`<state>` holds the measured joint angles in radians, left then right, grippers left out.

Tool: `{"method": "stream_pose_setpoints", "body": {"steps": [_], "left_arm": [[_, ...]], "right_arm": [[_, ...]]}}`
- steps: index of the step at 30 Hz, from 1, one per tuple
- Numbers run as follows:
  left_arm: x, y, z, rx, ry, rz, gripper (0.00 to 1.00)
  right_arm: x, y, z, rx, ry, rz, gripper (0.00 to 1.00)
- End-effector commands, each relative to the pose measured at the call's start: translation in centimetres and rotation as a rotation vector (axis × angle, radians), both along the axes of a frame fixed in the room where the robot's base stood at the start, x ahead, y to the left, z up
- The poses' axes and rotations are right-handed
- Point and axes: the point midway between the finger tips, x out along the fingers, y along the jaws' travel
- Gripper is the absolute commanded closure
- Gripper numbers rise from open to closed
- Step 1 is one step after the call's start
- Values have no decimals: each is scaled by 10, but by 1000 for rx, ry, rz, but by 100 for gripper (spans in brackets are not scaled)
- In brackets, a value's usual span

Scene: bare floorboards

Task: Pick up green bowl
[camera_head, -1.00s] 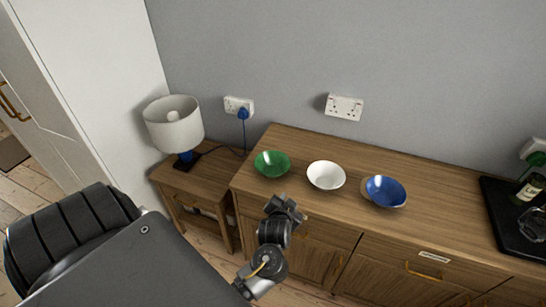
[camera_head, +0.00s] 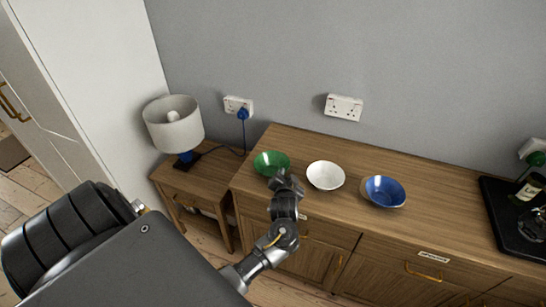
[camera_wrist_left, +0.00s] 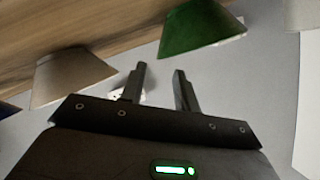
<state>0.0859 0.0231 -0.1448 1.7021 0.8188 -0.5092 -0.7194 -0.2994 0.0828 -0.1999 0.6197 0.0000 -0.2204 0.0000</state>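The green bowl (camera_head: 270,161) sits upright near the left end of the wooden sideboard, left of the white bowl. My left gripper (camera_head: 287,182) is at the sideboard's front edge, just in front of and slightly right of the green bowl, overlapping its lower edge in the head view. In the left wrist view the picture is upside down. There my left gripper (camera_wrist_left: 160,78) has its two fingers apart with nothing between them. The green bowl (camera_wrist_left: 198,28) lies beyond the fingertips, up and to the right. My right gripper is not in view.
The white bowl (camera_head: 325,176) stands close right of the green one, and the blue bowl (camera_head: 384,191) farther right. A lamp (camera_head: 174,125) stands on a lower side table at left. A black tray (camera_head: 500,215) with a bottle is at far right.

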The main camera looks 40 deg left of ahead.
Motion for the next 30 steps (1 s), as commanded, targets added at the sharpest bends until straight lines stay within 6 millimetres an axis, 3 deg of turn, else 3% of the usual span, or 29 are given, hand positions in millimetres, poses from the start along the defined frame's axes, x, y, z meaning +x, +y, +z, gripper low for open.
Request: {"method": "stream_pose_setpoints", "body": {"steps": [12, 20, 27, 30], "left_arm": [[35, 28, -18, 1, -1, 0, 69], [37, 30, -20, 0, -1, 0, 69], [36, 29, -20, -1, -1, 0, 100], [36, 29, -20, -1, 0, -1, 100]], "right_arm": [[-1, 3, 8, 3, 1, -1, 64], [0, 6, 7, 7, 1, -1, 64], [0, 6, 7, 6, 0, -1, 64], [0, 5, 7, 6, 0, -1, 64]]}}
